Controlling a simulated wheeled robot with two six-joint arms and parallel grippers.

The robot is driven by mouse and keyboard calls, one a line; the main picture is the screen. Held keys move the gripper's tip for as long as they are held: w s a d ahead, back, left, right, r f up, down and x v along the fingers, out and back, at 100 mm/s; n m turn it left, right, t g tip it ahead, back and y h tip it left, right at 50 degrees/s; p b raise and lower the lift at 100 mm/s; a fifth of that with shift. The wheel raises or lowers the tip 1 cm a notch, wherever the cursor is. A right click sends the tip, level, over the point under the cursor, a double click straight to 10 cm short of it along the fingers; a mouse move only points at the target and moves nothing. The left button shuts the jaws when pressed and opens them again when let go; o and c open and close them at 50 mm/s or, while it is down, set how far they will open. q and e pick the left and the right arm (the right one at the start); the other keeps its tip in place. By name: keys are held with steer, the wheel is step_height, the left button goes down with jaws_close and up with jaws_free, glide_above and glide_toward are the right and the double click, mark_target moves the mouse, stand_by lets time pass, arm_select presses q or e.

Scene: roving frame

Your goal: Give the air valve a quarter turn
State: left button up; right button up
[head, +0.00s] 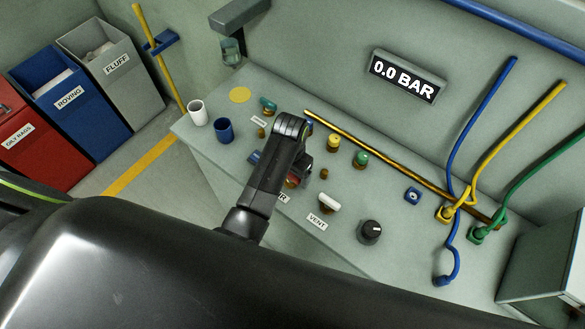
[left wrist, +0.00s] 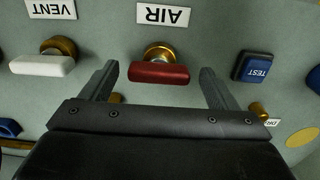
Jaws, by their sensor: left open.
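The air valve has a red bar handle (left wrist: 159,73) on a brass stem, beside the AIR label (left wrist: 162,15). The handle lies crosswise in the left wrist view. In the head view the red handle (head: 293,181) is mostly hidden by my left arm. My left gripper (left wrist: 158,77) is open, one finger beyond each end of the handle, with a visible gap on both sides. In the head view the left gripper (head: 299,168) is over the panel at the valve. The wall display (head: 404,78) reads 0.0 BAR. My right gripper is not in view.
The white VENT handle (left wrist: 42,65) is left of the fingers and the blue TEST button (left wrist: 252,67) is right in the wrist view. A black knob (head: 370,231), green button (head: 361,158), yellow button (head: 333,141), cups and hoses (head: 487,125) share the panel.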

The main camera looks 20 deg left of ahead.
arm_select(q)
steer(key=shift+c, duration=1.3)
steer(key=c, duration=0.7)
